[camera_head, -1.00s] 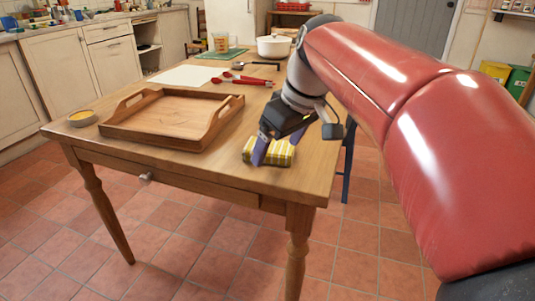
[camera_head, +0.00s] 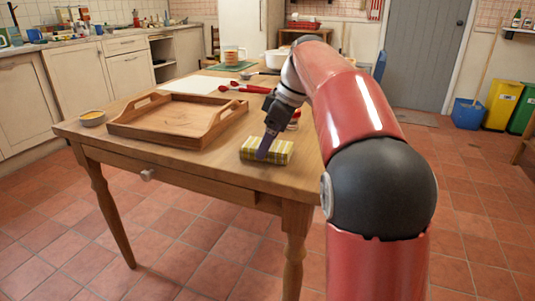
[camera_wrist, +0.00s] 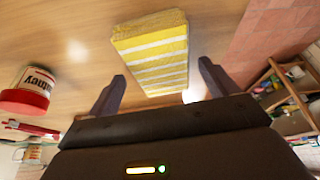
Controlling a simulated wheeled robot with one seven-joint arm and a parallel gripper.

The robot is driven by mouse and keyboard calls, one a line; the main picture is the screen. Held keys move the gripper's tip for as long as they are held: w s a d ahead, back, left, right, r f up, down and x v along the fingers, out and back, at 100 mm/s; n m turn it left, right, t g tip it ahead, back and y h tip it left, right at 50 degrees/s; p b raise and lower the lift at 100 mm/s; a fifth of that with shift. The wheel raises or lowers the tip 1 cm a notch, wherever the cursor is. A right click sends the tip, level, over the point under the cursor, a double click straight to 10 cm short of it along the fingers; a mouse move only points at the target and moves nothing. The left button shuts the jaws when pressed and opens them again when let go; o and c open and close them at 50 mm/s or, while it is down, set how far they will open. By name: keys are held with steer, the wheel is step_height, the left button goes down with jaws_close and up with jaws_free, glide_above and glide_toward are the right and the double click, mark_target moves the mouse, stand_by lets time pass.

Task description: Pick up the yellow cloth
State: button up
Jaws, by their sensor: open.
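The yellow cloth (camera_head: 281,151) is a folded, flat block with white stripes, lying on the wooden table (camera_head: 215,168) near its front right corner. Nothing is held. The head view does not show clearly how high the fingertips are above the table.
A wooden tray (camera_head: 126,128) with raised handles stands left of the cloth. A jar with a red lid (camera_wrist: 22,103) stands close to my gripper. Red-handled utensils (camera_head: 245,88), a white pot (camera_head: 274,60) and a small bowl (camera_head: 92,118) are also on the table.

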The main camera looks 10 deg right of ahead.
steer(key=shift+x, duration=0.8)
steer(key=shift+c, duration=0.4)
steer(key=c, duration=1)
steer(key=shift+r, duration=0.1)
steer(key=shift+r+p, duration=3.4)
steer(key=shift+r, duration=6.55)
